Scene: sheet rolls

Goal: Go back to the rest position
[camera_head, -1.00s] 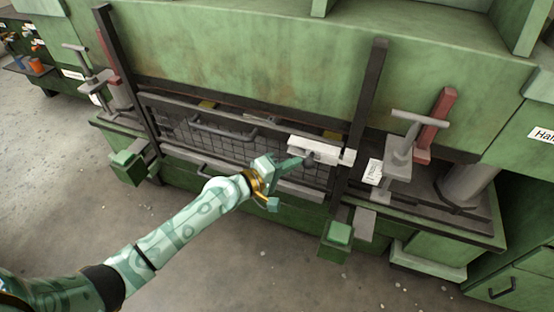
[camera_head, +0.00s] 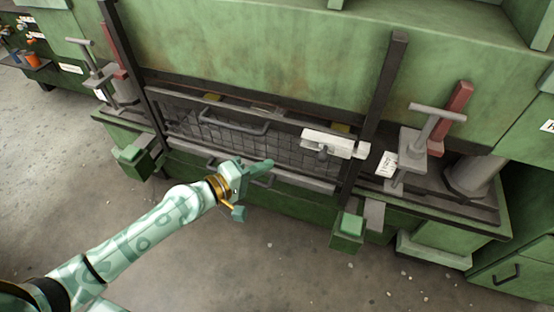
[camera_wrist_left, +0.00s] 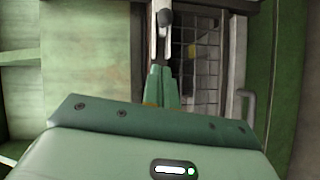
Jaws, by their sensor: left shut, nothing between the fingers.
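My left gripper (camera_head: 262,170) is shut and empty. It is held out in front of the green machine, to the left of and a little below a white latch bar (camera_head: 335,143) on the mesh guard (camera_head: 230,134). A gap shows between the fingertips and the latch in the head view. In the left wrist view the closed fingers (camera_wrist_left: 162,85) point toward the white latch with its dark knob (camera_wrist_left: 164,18). My right gripper is not in view.
The green machine (camera_head: 270,50) fills the back, with dark upright posts (camera_head: 384,85) beside the guard. Grey clamp handles (camera_head: 430,130) stand on the right ledge. A green block (camera_head: 348,228) juts out low at the right. The concrete floor (camera_head: 270,270) in front is clear.

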